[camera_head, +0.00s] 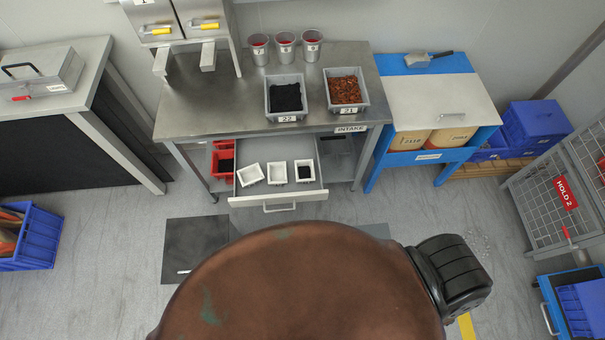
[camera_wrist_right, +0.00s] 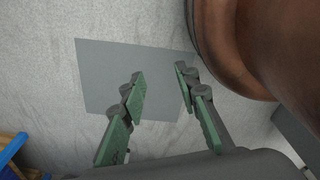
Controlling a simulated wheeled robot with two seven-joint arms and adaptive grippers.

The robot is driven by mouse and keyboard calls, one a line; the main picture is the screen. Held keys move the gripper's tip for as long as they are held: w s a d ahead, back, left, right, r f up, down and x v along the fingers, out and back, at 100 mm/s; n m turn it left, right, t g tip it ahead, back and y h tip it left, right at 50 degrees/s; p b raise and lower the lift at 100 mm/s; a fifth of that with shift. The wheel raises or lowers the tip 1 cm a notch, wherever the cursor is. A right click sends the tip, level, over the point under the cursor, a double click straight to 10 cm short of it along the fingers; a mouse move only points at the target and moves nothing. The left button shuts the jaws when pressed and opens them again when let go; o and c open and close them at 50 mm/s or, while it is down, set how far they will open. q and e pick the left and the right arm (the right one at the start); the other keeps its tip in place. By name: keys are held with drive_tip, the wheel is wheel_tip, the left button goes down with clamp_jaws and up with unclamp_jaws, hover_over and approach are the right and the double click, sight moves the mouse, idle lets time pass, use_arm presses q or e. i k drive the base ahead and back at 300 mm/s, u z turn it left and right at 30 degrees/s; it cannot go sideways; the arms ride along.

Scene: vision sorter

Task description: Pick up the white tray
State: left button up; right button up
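Three small white trays lie in a row in the open drawer (camera_head: 275,202) below the steel table in the head view. The left white tray (camera_head: 250,175) sits turned at an angle and looks empty. The middle white tray (camera_head: 277,173) has pale contents or is empty; I cannot tell. The right white tray (camera_head: 305,163) holds something black. My right gripper (camera_wrist_right: 160,76) is open and empty above the floor in the right wrist view, with no tray near it. My left gripper is not in view.
The steel table (camera_head: 205,105) carries bin 22 (camera_head: 285,117), bin 21 (camera_head: 348,108) and three metal cups. A blue-framed bench (camera_head: 420,160) stands to its right, a wire cage (camera_head: 545,225) at far right. A blue crate (camera_head: 38,240) sits at left. Floor before the drawer is open.

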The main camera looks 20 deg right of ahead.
sight(304, 170)
drive_tip(key=u, duration=2.1)
drive_tip(key=k, duration=1.05)
drive_tip(key=z, duration=1.55)
drive_tip(key=i, duration=0.5)
drive_tip(key=u, duration=0.05)
